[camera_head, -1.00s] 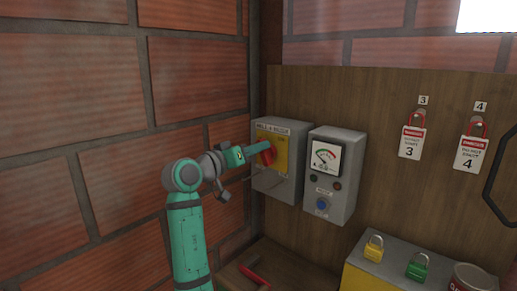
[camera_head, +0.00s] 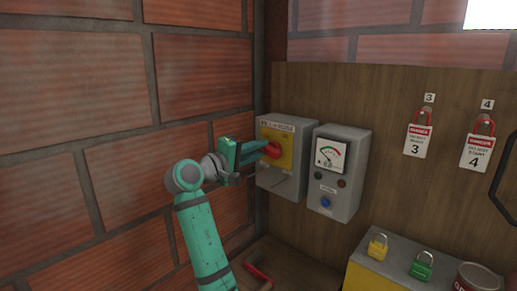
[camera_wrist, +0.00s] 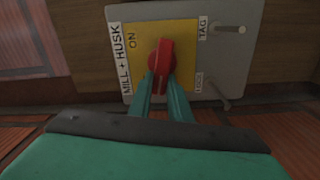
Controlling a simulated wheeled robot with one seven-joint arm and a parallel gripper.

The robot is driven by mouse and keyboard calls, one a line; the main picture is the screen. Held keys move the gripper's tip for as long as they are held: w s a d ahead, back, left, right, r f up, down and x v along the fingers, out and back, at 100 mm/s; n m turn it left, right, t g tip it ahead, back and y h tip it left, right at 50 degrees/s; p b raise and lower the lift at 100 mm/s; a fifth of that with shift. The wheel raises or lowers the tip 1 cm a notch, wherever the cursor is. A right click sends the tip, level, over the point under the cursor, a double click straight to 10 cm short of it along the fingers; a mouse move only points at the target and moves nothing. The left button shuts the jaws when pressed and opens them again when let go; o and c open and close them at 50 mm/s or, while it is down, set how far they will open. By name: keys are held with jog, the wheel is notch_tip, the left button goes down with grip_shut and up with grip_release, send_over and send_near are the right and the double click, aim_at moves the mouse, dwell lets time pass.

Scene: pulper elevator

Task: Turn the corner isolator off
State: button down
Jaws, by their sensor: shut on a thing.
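The corner isolator (camera_head: 292,180) is a grey box with a yellow plate and a red rotary handle (camera_head: 272,150), mounted by the brick corner. In the wrist view its plate (camera_wrist: 188,65) reads "MILL + HUSK", with "ON" near one edge and "TAG" and "LOCK" labels beside it. My gripper (camera_head: 260,151) reaches it from the left. In the wrist view my gripper's two fingers (camera_wrist: 162,85) are shut around the lower part of the red handle (camera_wrist: 162,58). The handle points up in that view, a little apart from the "ON" word. The fingers hide its lower end.
A grey meter box (camera_head: 337,170) with a dial and blue button stands close on the right. Two numbered tags (camera_head: 418,140) hang on the wooden board. A yellow padlock (camera_head: 377,246), a green padlock (camera_head: 422,265) and a can (camera_head: 474,278) stand lower right. The brick wall is close on the left.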

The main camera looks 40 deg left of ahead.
jog(key=shift+a+f+n, duration=0.1)
jog(key=shift+f+n, duration=0.2)
jog(key=shift+n, duration=0.8)
jog(key=c, duration=1.6)
grip_release()
jog(key=shift+c, duration=0.2)
jog(key=shift+s, duration=0.15)
jog(key=s, duration=1)
jog(key=shift+s+a, duration=0.3)
jog(key=shift+a, duration=0.1)
jog(key=shift+f, duration=0.1)
